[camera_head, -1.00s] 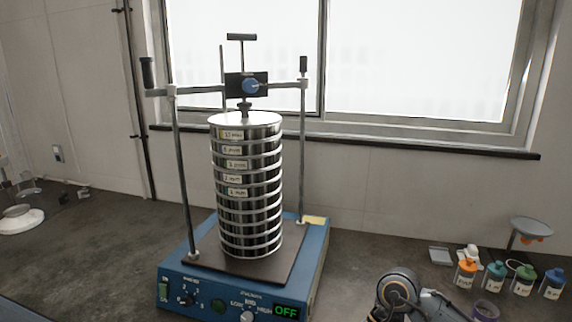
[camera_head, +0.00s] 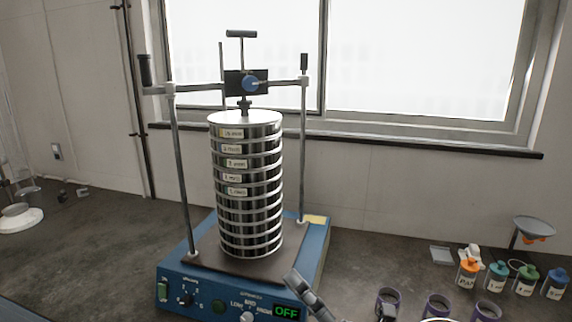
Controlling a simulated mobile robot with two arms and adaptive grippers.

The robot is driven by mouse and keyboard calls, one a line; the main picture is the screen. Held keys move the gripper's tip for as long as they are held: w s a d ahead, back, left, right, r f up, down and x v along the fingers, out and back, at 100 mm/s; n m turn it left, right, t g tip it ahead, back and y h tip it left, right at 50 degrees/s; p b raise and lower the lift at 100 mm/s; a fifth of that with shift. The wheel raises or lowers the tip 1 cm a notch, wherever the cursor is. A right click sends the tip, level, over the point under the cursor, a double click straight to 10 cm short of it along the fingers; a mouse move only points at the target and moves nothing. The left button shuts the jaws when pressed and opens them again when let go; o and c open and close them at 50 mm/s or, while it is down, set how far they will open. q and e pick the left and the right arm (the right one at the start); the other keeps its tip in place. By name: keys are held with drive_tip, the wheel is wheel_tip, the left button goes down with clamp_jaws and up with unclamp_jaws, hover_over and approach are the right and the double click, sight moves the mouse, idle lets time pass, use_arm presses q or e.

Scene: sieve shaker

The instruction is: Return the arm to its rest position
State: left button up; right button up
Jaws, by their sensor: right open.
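The sieve shaker has a blue base (camera_head: 172,294) with a green switch, knobs and a display reading OFF (camera_head: 287,312). A tall stack of metal sieves (camera_head: 250,190) with white labels stands upright on its dark plate, between two rods under the clamp bar (camera_head: 205,89). My right gripper (camera_head: 346,307) is at the bottom edge, right of centre, only partly in view. One grey finger rises in front of the base's right corner; a dark tip shows farther right, with a gap between them. I see nothing held there. My left gripper is out of view.
Purple-rimmed containers (camera_head: 437,304) stand at the lower right near my gripper. Several bottles with coloured caps (camera_head: 497,277) and a funnel on a stand (camera_head: 534,229) are farther right. White equipment (camera_head: 18,217) stands at the far left. The bench left of the shaker is mostly clear.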

drive_tip(key=w+d+f+m+t+h, duration=0.35)
drive_tip(key=d+f+m+h, duration=0.25)
drive_tip(key=d+m+h, duration=0.6)
drive_tip(key=s+d+f+m+g+h, duration=0.3)
drive_tip(key=s+f+m, duration=0.1)
drive_tip(key=f+m, duration=0.35)
drive_tip(key=s+d+f+m+g+h, duration=0.2)
drive_tip(key=s+f+m+g, duration=0.15)
drive_tip(key=f+m, duration=0.35)
drive_tip(key=s+d+f+m+g, duration=0.1)
drive_tip(key=s+f+m+g, duration=0.1)
drive_tip(key=s+f+g, duration=0.55)
drive_tip(key=s+d+f+m+g, duration=0.1)
drive_tip(key=s+f+m+g, duration=0.2)
drive_tip(key=s, duration=0.7)
wheel_tip(320, 180, down, 28)
drive_tip(key=s, duration=0.3)
drive_tip(key=s+d+f+g, duration=0.1)
drive_tip(key=s+d+f, duration=0.1)
drive_tip(key=s+f, duration=1.3)
drive_tip(key=shift+s+d+f+g, duration=0.2)
drive_tip(key=shift+s+g, duration=0.15)
drive_tip(key=shift+s, duration=0.15)
drive_tip(key=shift+n, duration=0.25)
